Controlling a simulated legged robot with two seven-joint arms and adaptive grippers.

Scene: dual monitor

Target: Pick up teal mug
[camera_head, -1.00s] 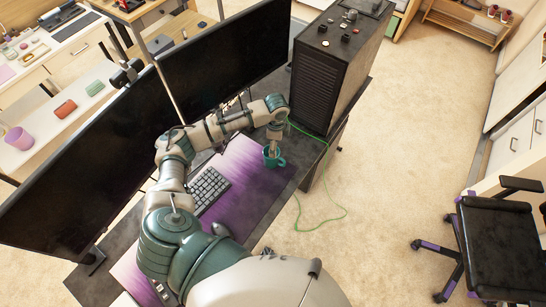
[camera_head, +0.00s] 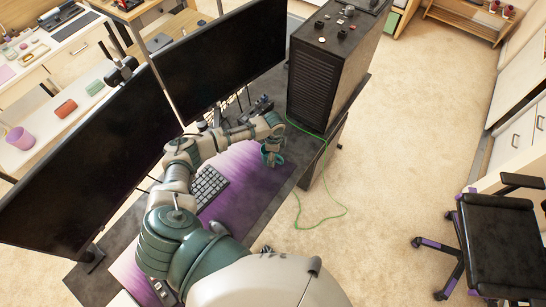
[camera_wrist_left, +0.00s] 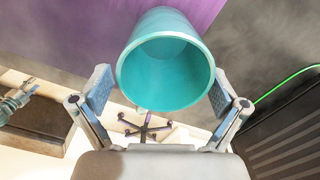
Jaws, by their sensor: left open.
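The teal mug (camera_head: 267,160) stands near the right end of the purple desk mat (camera_head: 233,160), partly hidden by my gripper in the head view. In the left wrist view the mug (camera_wrist_left: 165,65) shows its round open rim and empty teal inside, close in front of the palm. My left gripper (camera_wrist_left: 161,84) is open, with one finger on each side of the mug's rim. A gap shows at the left finger; the right finger is very near the rim, and I cannot tell whether it touches. In the head view the gripper (camera_head: 272,148) is at the mug, small and partly hidden.
Two monitors (camera_head: 222,62) stand behind my arm, with a keyboard (camera_head: 208,187) in front of them. A black computer tower (camera_head: 325,75) stands just beyond the mug. A green cable (camera_head: 322,160) hangs near the desk's edge. An office chair (camera_head: 505,235) is at the right on open floor.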

